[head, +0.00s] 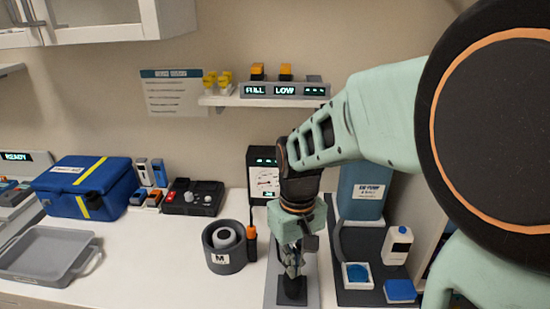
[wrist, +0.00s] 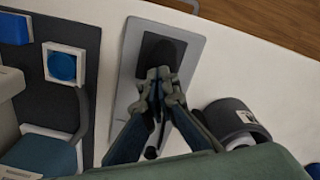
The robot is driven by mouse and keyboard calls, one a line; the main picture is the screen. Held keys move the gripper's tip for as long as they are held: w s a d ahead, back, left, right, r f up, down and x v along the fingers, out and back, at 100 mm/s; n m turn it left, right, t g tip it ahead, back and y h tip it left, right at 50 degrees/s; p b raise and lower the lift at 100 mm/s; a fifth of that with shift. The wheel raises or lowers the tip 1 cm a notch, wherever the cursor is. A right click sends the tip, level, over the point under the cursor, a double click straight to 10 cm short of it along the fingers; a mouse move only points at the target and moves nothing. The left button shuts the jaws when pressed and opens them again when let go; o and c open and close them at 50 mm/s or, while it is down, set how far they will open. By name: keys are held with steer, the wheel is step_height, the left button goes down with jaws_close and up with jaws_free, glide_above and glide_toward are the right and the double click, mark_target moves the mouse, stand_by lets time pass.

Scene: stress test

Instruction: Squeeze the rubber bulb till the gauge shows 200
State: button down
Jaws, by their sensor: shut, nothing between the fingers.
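My gripper (head: 292,272) points down, fingers together with nothing between them. In the wrist view the gripper (wrist: 158,76) has its fingertips over the near part of a black shape, seemingly the rubber bulb (wrist: 161,50). The bulb lies on a light grey plate (wrist: 192,65). In the head view the dark bulb (head: 292,291) shows just below the fingertips; I cannot tell whether they touch it. The gauge (head: 263,178) is a black box with a white dial against the back wall. My arm hides its right side, and its reading is too small to read.
A grey round holder marked M (head: 224,256) stands left of the plate. On the right, a dark mat (head: 357,290) bears a white bottle (head: 397,246) and blue pieces. A blue case (head: 87,187) and grey tray (head: 45,253) are at left. The front counter strip is mostly clear.

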steer(key=shift+f+b, duration=0.75)
steer(key=shift+f, duration=0.35)
steer(key=shift+r+p, duration=1.05)
steer(key=shift+r, duration=0.15)
steer(key=shift+f, duration=0.15)
steer(key=shift+f+b, duration=1)
steer(key=shift+f, duration=0.15)
steer(key=shift+r+p, duration=1.15)
steer(key=shift+r, duration=0.15)
steer(key=shift+f, duration=0.2)
steer(key=shift+r, duration=0.15)
